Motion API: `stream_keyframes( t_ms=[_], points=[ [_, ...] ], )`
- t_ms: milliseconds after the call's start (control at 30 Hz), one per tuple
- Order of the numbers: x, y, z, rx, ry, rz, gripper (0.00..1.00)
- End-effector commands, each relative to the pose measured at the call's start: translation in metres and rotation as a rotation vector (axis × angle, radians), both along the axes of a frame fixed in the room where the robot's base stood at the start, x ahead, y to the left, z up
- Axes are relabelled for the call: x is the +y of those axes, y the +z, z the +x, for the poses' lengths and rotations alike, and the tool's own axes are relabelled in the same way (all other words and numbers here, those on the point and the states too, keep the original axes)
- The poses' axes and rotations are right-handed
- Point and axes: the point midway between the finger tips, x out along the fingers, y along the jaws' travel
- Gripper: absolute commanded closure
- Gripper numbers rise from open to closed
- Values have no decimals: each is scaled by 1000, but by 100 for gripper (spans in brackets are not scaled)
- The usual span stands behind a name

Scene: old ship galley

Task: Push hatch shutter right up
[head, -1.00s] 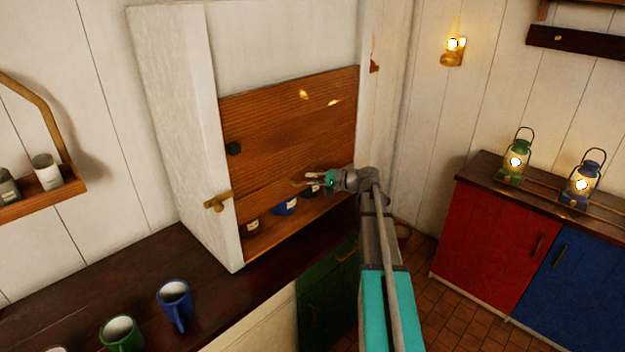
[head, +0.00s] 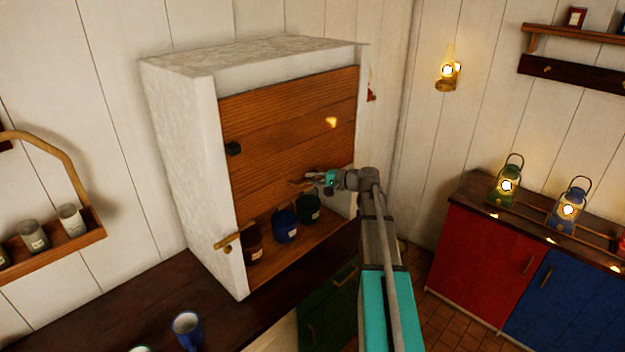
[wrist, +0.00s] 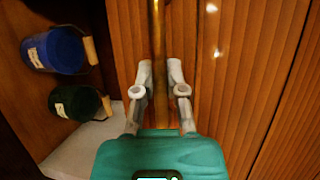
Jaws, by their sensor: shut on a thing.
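The hatch shutter (head: 285,130) is a brown planked panel in a white cabinet frame. It stands partly raised, with an open gap beneath it. A brass handle bar (wrist: 159,60) runs across its lower part. My gripper (head: 312,182) is at the shutter's lower right part. In the wrist view, my gripper (wrist: 158,85) has a finger on each side of the brass bar and is shut on it. The top of the cabinet opening still shows the shutter's upper planks.
In the gap stand a dark red pot (head: 253,246), a blue pot (head: 286,226) and a green pot (head: 308,209). A brass catch (head: 230,240) sits on the left jamb. A blue mug (head: 187,328) stands on the dark counter (head: 150,298).

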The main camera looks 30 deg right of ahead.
Motion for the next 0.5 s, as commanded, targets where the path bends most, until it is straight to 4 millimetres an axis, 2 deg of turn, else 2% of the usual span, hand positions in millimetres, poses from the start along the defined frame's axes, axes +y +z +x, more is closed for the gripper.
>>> stream_keyframes(
  t_ms=[33,200,500],
  points=[
    [0,14,0,-1,-1,0,100],
    [0,29,1,-1,0,1,100],
    [0,39,1,-2,0,3,100]
  ],
)
